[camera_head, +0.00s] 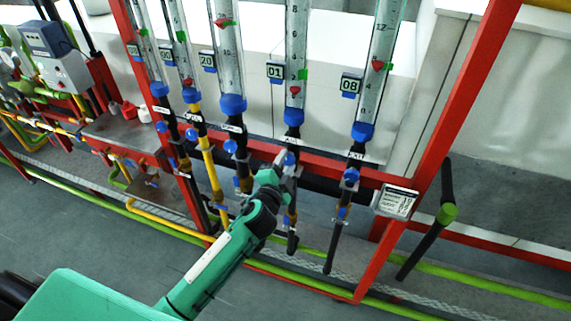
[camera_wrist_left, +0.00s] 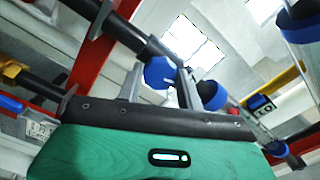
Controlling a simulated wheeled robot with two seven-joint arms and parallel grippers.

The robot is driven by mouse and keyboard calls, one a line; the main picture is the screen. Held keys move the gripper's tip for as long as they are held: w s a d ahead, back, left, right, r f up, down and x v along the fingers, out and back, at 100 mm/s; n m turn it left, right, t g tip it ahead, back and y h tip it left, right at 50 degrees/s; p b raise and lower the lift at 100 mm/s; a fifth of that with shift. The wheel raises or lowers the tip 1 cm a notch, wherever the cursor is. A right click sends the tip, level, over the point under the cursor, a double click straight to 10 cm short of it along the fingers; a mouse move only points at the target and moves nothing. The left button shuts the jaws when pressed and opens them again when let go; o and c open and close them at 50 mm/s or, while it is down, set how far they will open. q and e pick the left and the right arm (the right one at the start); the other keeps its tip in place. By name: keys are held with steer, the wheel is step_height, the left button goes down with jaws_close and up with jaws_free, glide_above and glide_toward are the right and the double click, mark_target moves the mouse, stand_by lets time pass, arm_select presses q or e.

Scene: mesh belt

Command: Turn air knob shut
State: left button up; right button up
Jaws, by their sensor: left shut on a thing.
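My left gripper (camera_head: 283,160) reaches in from the lower left to the valve below the flow tube (camera_head: 297,45) with the 01 label (camera_head: 275,73). It is shut on a small blue knob (camera_head: 290,159), which its fingers partly hide. In the left wrist view, my gripper (camera_wrist_left: 160,88) has its two grey fingers on either side of the blue knob (camera_wrist_left: 158,72). Which knob is the air knob cannot be read from the labels. My right gripper is not in view.
More tubes stand alongside, with blue knobs such as the one under 08 (camera_head: 351,175) and one to the left (camera_head: 230,146). A red frame post (camera_head: 440,140) rises at the right. Black and yellow pipes hang below the valves. Grey floor lies open at lower left.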

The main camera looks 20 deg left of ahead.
arm_select(q)
steer(key=shift+m, duration=1.6)
steer(key=o, duration=1)
